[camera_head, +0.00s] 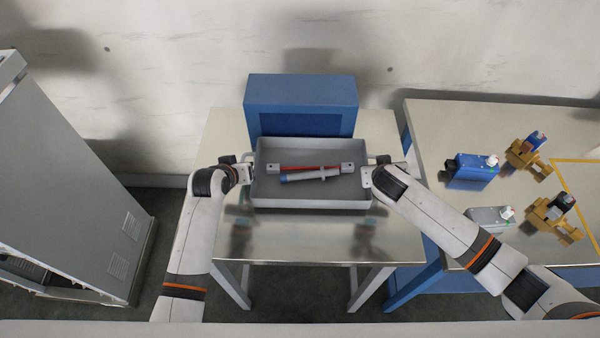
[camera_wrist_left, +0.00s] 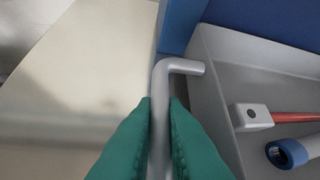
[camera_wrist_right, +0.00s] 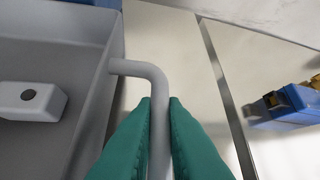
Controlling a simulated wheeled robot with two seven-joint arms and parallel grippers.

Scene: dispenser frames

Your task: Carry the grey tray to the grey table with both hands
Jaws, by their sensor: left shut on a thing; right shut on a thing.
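The grey tray (camera_head: 310,202) is in the middle of the head view, at the table with the shiny metal top (camera_head: 290,240). Whether it rests on that top or hangs just above it, I cannot tell. In it lie a red-handled tool (camera_head: 300,168) and a grey and blue tool (camera_head: 310,176). My left gripper (camera_head: 245,172) is shut on the tray's left handle (camera_wrist_left: 160,105). My right gripper (camera_head: 372,175) is shut on the right handle (camera_wrist_right: 158,105). The green fingers close around each bar in the wrist views.
A blue box (camera_head: 302,92) stands right behind the tray. A second table (camera_head: 440,125) at the right bears a blue dispenser (camera_head: 470,170), a grey dispenser (camera_head: 490,218) and orange-brown holders (camera_head: 555,218). A tall grey cabinet (camera_head: 70,170) stands at the left.

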